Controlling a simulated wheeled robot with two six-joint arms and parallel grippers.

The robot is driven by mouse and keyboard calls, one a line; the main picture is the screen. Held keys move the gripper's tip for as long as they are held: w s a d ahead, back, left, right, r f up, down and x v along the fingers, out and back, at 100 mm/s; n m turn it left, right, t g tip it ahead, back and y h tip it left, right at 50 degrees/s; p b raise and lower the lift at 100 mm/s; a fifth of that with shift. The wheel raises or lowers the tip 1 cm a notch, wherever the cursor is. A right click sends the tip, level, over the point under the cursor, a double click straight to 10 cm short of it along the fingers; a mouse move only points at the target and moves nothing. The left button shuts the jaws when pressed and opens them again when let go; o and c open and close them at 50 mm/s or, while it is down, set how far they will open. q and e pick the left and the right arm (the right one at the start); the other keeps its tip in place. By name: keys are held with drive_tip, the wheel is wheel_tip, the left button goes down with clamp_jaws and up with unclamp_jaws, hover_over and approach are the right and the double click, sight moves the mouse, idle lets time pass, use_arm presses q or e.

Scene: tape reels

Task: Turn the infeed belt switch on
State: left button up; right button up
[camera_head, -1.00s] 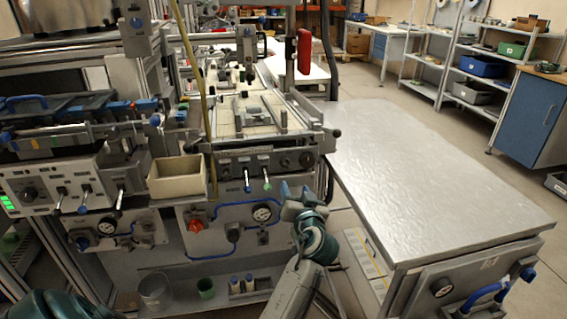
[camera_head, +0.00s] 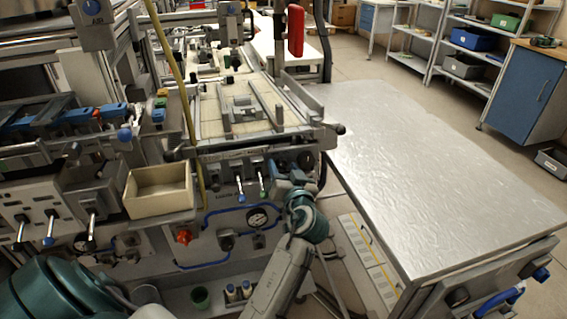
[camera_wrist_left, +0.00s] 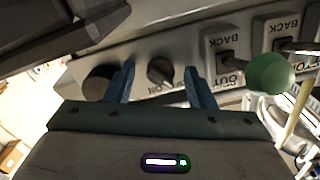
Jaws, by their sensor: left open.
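The infeed belt switch appears to be the small dark rotary switch (camera_wrist_left: 160,70) on the grey control panel (camera_wrist_left: 195,50), with an "ON" mark beside it in the left wrist view. My left gripper (camera_wrist_left: 160,85) is open, its two blue fingers on either side of the switch in that view; I cannot tell whether they touch it. In the head view my left gripper (camera_head: 287,180) is at the right part of the panel's front and hides the switch. My right gripper is not in view.
A round black knob (camera_wrist_left: 100,83) sits just left of the fingers. A lever with a green ball (camera_wrist_left: 270,73) sticks out to the right, near labelled toggles. A cream bin (camera_head: 160,190) stands left of the panel. A bare metal table (camera_head: 430,170) lies to the right.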

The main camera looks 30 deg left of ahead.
use_arm(q)
drive_tip(key=shift+d+r, duration=0.1)
drive_tip(key=shift+c, duration=0.8)
drive_tip(key=c, duration=0.8)
